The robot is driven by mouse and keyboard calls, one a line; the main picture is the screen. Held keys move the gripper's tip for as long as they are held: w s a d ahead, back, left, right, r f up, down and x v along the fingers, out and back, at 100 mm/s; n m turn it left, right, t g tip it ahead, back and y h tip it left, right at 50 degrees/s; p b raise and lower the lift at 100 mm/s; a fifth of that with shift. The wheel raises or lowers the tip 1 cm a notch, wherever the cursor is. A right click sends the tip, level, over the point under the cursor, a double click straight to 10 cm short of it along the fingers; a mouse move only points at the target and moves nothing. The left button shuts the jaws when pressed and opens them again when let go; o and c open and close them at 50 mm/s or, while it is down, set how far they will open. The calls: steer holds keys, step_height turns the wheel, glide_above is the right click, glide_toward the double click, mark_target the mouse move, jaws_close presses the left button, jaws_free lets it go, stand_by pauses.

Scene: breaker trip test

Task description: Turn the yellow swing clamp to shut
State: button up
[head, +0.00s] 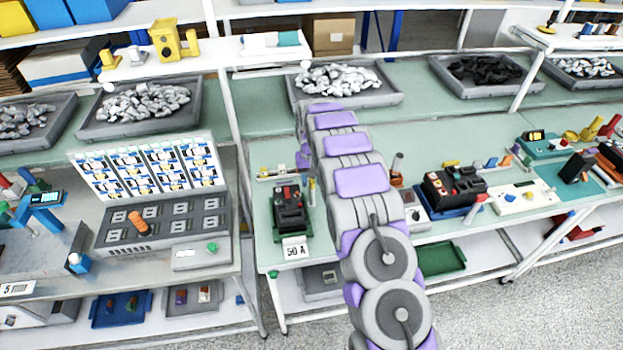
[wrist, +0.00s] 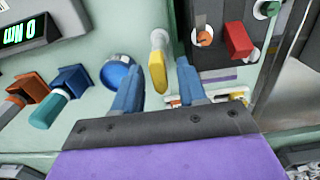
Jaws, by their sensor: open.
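The yellow swing clamp (wrist: 158,62) shows in the wrist view as a rounded yellow handle with a pale top end. It stands at the edge of a dark breaker fixture (wrist: 215,62) that carries a red lever (wrist: 238,40). My gripper (wrist: 160,84) has its two blue fingers apart, one on each side of the clamp's near end. I cannot tell whether either finger touches it. In the head view my arm hides the gripper. A yellow upright piece (head: 312,191) stands beside a black breaker (head: 290,212) there; I cannot tell if it is the same clamp.
In the wrist view, a blue round knob (wrist: 117,72), orange and teal-handled tools (wrist: 50,108) and a torque display (wrist: 25,33) lie left of the fingers.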

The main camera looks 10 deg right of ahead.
steer(key=shift+c, duration=0.3)
jaws_close()
steer(key=shift+s+n, duration=0.1)
steer(key=shift+n, duration=0.3)
steer(key=n+p, duration=0.1)
steer(key=n, duration=0.2)
steer(key=shift+n+p, duration=0.35)
steer(key=shift+n, duration=0.05)
steer(key=n+p, duration=0.1)
steer(key=n, duration=0.3)
steer(key=shift+s+f, duration=0.1)
steer(key=n+p, duration=0.1)
steer(key=n, duration=0.4)
steer(key=shift+p, duration=0.35)
steer(key=n+p, duration=0.1)
steer(key=n, duration=0.3)
steer(key=shift+n, duration=0.3)
